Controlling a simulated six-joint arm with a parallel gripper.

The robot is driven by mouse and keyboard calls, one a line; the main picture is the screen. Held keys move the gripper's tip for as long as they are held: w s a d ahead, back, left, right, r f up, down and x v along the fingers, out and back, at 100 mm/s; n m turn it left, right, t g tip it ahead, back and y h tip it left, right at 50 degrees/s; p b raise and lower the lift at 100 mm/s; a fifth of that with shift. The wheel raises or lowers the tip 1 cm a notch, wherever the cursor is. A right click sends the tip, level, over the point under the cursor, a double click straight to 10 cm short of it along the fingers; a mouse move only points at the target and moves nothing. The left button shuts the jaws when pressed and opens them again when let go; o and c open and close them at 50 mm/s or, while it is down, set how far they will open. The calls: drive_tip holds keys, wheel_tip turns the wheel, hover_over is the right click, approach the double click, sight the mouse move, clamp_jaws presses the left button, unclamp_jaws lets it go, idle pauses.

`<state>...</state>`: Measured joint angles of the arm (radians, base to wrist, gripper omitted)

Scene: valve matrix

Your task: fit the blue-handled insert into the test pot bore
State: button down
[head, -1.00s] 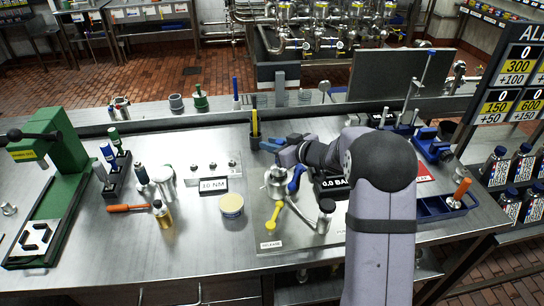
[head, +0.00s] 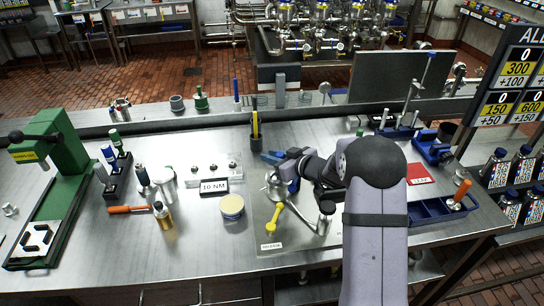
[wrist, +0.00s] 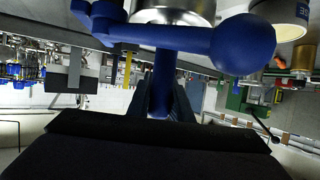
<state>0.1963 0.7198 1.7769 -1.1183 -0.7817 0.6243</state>
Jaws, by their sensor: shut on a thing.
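My gripper (head: 283,160) is low over the bench, just above the steel test pot (head: 273,193). In the wrist view the jaws (wrist: 160,100) are shut around a blue stem. The stem joins a blue bar with a round ball end, which I take as the handle of the blue-handled insert (wrist: 245,46). The handle also shows left of the gripper in the head view (head: 270,157). A steel cylinder, seemingly the pot (wrist: 172,10), lies close beyond the bar. The insert's lower part and the bore are hidden, so I cannot tell whether they touch.
A cream tub (head: 232,206) is to the left. A dark holder with a yellow pen (head: 255,125) stands behind. Bench between tub and green press (head: 55,165) holds several tools.

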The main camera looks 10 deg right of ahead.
drive_tip(key=c, duration=1.6)
unclamp_jaws()
drive_tip(key=shift+f, duration=0.1)
drive_tip(key=shift+s+d+r, duration=0.1)
drive_tip(key=shift+r, duration=0.1)
drive_tip(key=shift+b+v, duration=0.85)
drive_tip(key=shift+v, duration=2.8)
